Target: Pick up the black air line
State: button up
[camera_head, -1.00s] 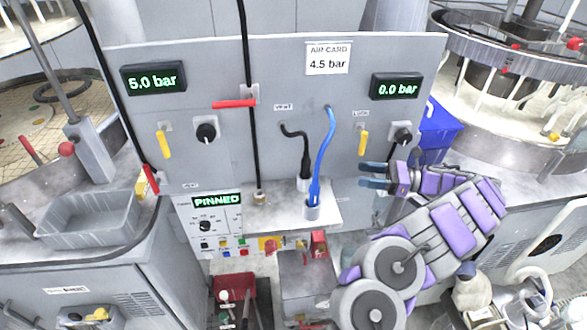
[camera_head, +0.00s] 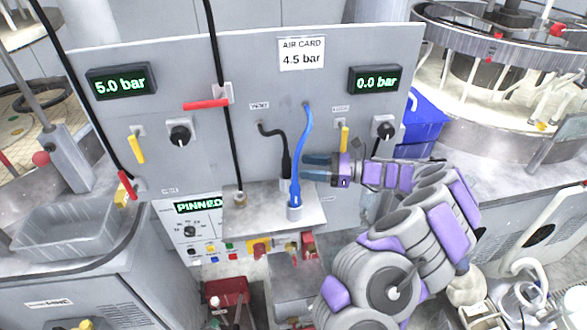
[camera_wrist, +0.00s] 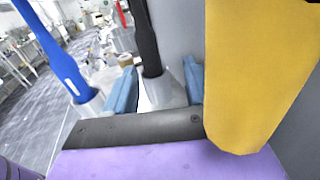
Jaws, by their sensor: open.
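The black air line (camera_head: 285,150) comes out of the grey panel and curves down into a small grey cup on the shelf; its lower end also shows in the wrist view (camera_wrist: 146,40). The blue air line (camera_head: 303,140) stands in a cup in front and shows at the left of the wrist view (camera_wrist: 50,50). My gripper (camera_head: 308,168) is open just right of the black line, behind the blue one. In the wrist view the black line and its cup (camera_wrist: 156,90) appear between my blue fingers, with no grip visible. The blue line partly hides this spot in the head view.
A yellow lever (camera_head: 344,138) on the panel is just above my gripper and looms large at the right of the wrist view (camera_wrist: 258,70). The shelf (camera_head: 262,222) lies below. An air card (camera_head: 301,54) reads 4.5 bar; the displays read 5.0 and 0.0 bar.

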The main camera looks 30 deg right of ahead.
aim_at(286, 167)
jog(key=x, duration=0.2)
jog(key=s+x, duration=0.1)
jog(key=x, duration=0.2)
jog(key=a+b+x, duration=0.1)
jog(key=x, duration=0.2)
jog(key=shift+s+r, duration=0.15)
jog(key=shift+s, duration=0.15)
jog(key=shift+s+d, duration=0.15)
jog(key=shift+d, duration=0.75)
jog(key=c, duration=0.5)
jog(key=shift+d, duration=0.15)
jog(key=c, duration=0.3)
jog(key=shift+a, duration=0.5)
grip_shut()
